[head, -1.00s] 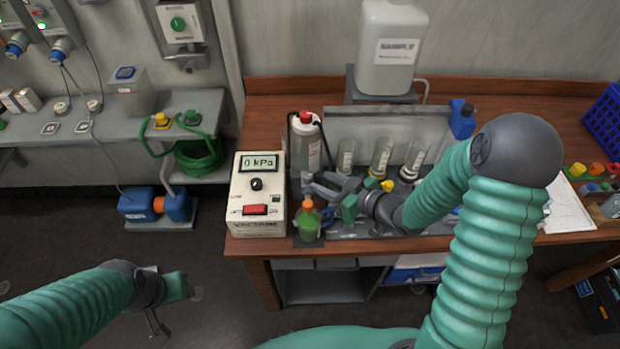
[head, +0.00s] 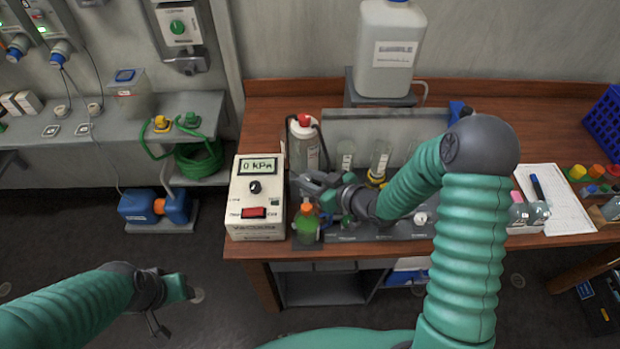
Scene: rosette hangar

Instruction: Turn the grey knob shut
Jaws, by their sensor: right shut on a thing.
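My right gripper (head: 308,184) is at the left end of the filter rack (head: 385,228) on the bench, just above and behind an orange-capped green bottle (head: 306,225). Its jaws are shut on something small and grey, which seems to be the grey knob. The fingers hide most of it, and I cannot tell which way it is turned. My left gripper (head: 172,306) is open and empty, low over the floor at the left, away from the bench.
A vacuum box (head: 257,210) reading 0 kPa stands left of the rack. A white bottle with a red cap (head: 303,145) and clear cups (head: 381,158) stand behind the gripper. A large sample jug (head: 385,50) stands at the back. Paper and a pen (head: 538,187) lie at the right.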

